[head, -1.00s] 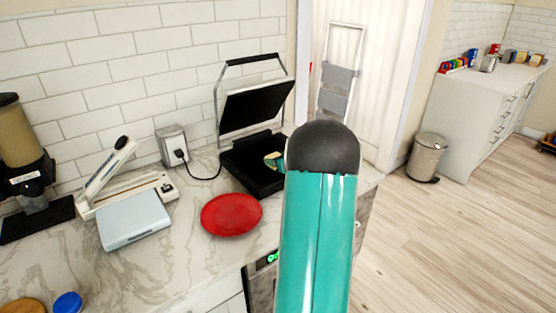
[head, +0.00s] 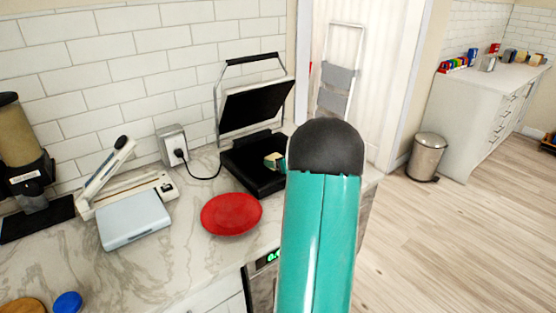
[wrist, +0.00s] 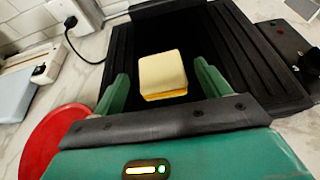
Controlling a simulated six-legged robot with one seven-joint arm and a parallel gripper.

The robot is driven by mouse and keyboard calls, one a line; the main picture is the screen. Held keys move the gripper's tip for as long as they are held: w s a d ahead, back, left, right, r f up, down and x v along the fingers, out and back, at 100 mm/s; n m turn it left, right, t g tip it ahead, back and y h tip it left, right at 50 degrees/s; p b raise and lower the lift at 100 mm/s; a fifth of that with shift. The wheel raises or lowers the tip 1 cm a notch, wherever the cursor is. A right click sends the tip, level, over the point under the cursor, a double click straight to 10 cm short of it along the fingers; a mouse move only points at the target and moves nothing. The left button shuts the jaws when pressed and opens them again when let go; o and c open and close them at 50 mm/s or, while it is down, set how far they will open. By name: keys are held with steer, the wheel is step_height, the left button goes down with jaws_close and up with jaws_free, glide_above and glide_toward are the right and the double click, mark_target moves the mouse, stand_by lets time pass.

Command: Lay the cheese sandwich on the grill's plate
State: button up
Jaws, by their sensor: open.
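The cheese sandwich (wrist: 163,75) lies on the black lower plate of the open grill in the wrist view, between my gripper's fingers with a gap on both sides. In the head view a small part of the sandwich (head: 273,160) shows beside my arm. The grill (head: 250,172) stands on the counter with its lid raised; its plate (wrist: 122,68) also shows in the wrist view. My gripper (wrist: 160,82) is open, its green fingers apart over the plate. In the head view my arm hides most of it.
An empty red plate (head: 231,214) sits on the counter in front of the grill. A grey-blue appliance (head: 134,219) stands to the left. A cord runs from the wall outlet (head: 173,145) toward the grill. The counter's right edge is close to the grill.

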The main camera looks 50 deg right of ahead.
steer(key=v, duration=1)
steer(key=w+a+r+n+g+y, duration=0.1)
steer(key=w+a+r+n+y, duration=0.3)
steer(key=a, duration=0.6)
steer(key=w+a+n+g+y, duration=0.1)
steer(key=a+n, duration=0.6)
steer(key=a, duration=0.3)
steer(key=w+a+r+n+g+y, duration=0.1)
steer(key=w+a+r+n+y, duration=0.3)
steer(key=a, duration=0.7)
steer(key=s+a+f+n+g+h, duration=0.1)
steer(key=s+a+n+g+h, duration=0.1)
steer(key=s+a+n, duration=0.6)
steer(key=s+a+f+n+g+h, duration=0.1)
steer(key=s+a+n+g+h, duration=0.1)
steer(key=s+a+n, duration=0.6)
steer(key=a+n+h, duration=0.1)
steer(key=a+n, duration=0.3)
steer(key=n, duration=0.4)
steer(key=shift+s+a, duration=0.3)
steer(key=shift+a, duration=0.1)
steer(key=shift+c, duration=0.3)
